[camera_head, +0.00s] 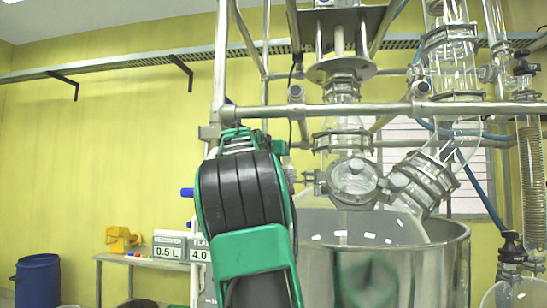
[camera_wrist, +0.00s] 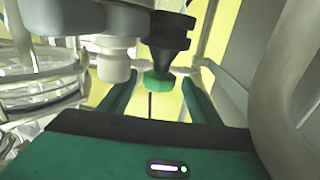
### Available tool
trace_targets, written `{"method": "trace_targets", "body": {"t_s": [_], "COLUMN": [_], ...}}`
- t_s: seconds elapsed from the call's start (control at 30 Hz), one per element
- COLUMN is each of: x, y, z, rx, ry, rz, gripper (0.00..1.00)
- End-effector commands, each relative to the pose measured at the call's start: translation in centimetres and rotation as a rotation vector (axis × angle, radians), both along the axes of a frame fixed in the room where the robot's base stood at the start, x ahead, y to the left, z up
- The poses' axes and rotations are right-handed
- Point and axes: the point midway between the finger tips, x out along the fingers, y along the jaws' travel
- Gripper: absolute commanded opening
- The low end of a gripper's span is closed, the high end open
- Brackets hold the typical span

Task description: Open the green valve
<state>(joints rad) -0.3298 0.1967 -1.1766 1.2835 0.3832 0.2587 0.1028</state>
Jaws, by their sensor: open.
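The green valve knob (camera_wrist: 158,83) hangs below a black fitting in the wrist view, joined to a white and glass assembly. My gripper (camera_wrist: 159,92) is open, with one green finger to the left of the knob and one to the right. Gaps show between the knob and both fingers, and I cannot tell how deep it sits between them. In the head view my green and black arm stands in front of the reactor frame and hides most of the gripper and the knob.
A steel vessel (camera_head: 440,262) stands right of my arm under glass reactor parts (camera_head: 353,182). A horizontal steel bar (camera_head: 390,109) crosses behind the arm's top. A bench (camera_head: 112,259) with boxes (camera_head: 170,247) and a blue barrel (camera_head: 38,280) are at the left. A grey post (camera_wrist: 290,80) is close on the wrist view's right.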

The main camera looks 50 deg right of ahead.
Motion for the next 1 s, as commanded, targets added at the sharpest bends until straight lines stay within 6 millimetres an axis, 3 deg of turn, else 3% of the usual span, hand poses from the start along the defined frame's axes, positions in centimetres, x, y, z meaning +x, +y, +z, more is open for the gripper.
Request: {"method": "trace_targets", "body": {"t_s": [0.3, 0.73, 0.9, 1.0], "x": [0.7, 0.8, 0.8, 0.8], "y": [-1.9, -2.2, -2.2, -2.2], "z": [0.0, 0.0, 0.0, 0.0], "rx": [-0.002, -0.001, -0.001, -0.001], "ry": [0.0, 0.0, 0.0, 0.0], "rz": [-0.001, 0.001, 0.001, 0.001], "gripper": [0.57, 0.57, 0.17, 0.16]}}
